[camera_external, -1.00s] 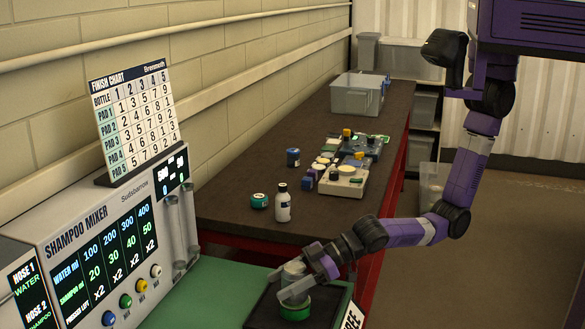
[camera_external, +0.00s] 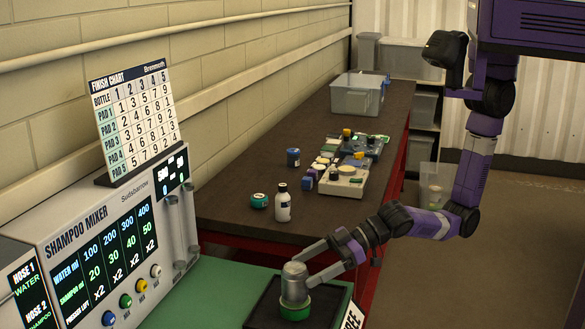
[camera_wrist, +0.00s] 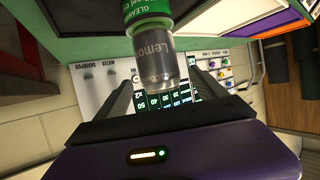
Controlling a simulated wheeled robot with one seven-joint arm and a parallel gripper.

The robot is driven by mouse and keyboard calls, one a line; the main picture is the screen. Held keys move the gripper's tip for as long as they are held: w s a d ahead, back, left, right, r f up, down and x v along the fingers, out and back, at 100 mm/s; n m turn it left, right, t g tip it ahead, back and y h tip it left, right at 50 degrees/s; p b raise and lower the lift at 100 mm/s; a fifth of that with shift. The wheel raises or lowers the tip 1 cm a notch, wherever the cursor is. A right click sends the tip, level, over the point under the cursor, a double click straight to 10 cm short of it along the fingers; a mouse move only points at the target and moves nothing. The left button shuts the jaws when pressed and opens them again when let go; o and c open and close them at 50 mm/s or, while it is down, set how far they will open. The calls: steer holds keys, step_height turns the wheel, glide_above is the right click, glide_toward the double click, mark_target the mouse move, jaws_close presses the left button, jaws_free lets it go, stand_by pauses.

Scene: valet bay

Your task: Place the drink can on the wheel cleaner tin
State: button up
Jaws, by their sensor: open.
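The drink can (camera_external: 294,281), grey and labelled "Lemo..." in the wrist view (camera_wrist: 158,65), stands upright on the green wheel cleaner tin (camera_external: 295,311). The tin's green label also shows at the top of the wrist view (camera_wrist: 146,13). The tin sits on a black tray (camera_external: 263,313) on the green counter. My gripper (camera_external: 309,267) is open, just behind the can at its upper right. In the wrist view its two fingers (camera_wrist: 160,88) point toward the can with a gap between them, and nothing is held.
The shampoo mixer (camera_external: 115,255) stands left of the tray. Behind, a dark bench (camera_external: 235,215) carries a white bottle (camera_external: 282,205), a green-lidded jar (camera_external: 258,201), a blue jar (camera_external: 293,157), trays of small items and a grey bin (camera_external: 357,98). The green counter left of the tray is clear.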

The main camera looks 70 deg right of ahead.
steer(key=v, duration=0.4)
steer(key=shift+s+d+r, duration=0.15)
steer(key=shift+s+d, duration=0.05)
steer(key=shift+s, duration=0.05)
stand_by(0.3)
